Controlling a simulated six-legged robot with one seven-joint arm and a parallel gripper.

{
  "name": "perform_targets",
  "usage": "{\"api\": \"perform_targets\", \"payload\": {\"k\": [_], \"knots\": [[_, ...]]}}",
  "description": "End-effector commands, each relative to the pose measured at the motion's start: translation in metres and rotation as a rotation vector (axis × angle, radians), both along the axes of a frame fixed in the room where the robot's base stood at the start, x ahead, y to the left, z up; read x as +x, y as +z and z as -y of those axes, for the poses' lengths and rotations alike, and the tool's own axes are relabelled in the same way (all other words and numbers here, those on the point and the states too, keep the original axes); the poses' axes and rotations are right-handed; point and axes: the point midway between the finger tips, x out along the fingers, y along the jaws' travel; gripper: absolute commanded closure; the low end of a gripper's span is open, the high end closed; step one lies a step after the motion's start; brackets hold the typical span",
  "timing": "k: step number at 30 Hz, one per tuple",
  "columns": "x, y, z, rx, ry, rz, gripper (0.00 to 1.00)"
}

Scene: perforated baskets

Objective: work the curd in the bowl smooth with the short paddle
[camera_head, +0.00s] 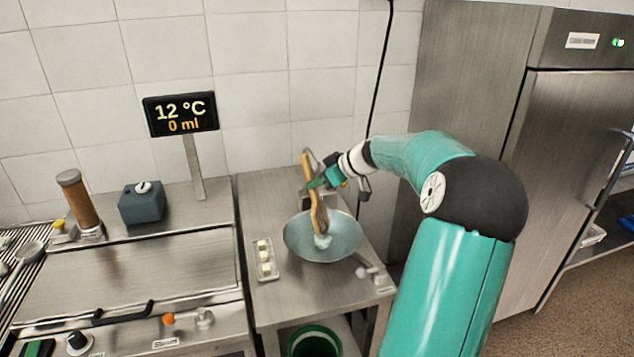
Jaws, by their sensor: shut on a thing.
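The bowl (297,242) is wide, shallow and grey-blue, and stands on the steel table in the middle of the view. A small pale lump of curd (323,241) shows inside it. The short paddle (307,168) is wooden and stands nearly upright, its lower end down in the bowl at the curd. I cannot tell whether its tip presses into the curd or only touches it. My gripper (317,184) is above the back of the bowl, shut on the paddle's upper part. The fingertips are small and partly hidden by the paddle.
A narrow white tray with several pale pieces (267,272) lies left of the bowl. A display reading 12 °C and 0 ml (181,113) stands behind on a post. A steel fridge (560,150) rises at right. A green bucket (315,343) is below the table front.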

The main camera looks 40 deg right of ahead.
Motion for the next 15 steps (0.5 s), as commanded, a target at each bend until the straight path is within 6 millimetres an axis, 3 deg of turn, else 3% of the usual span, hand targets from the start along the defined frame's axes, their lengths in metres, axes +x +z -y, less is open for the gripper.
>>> {"api": "perform_targets", "payload": {"k": [15], "knots": [[-0.003,0.001,-0.008,-0.002,0.001,-0.001,1.0]]}}
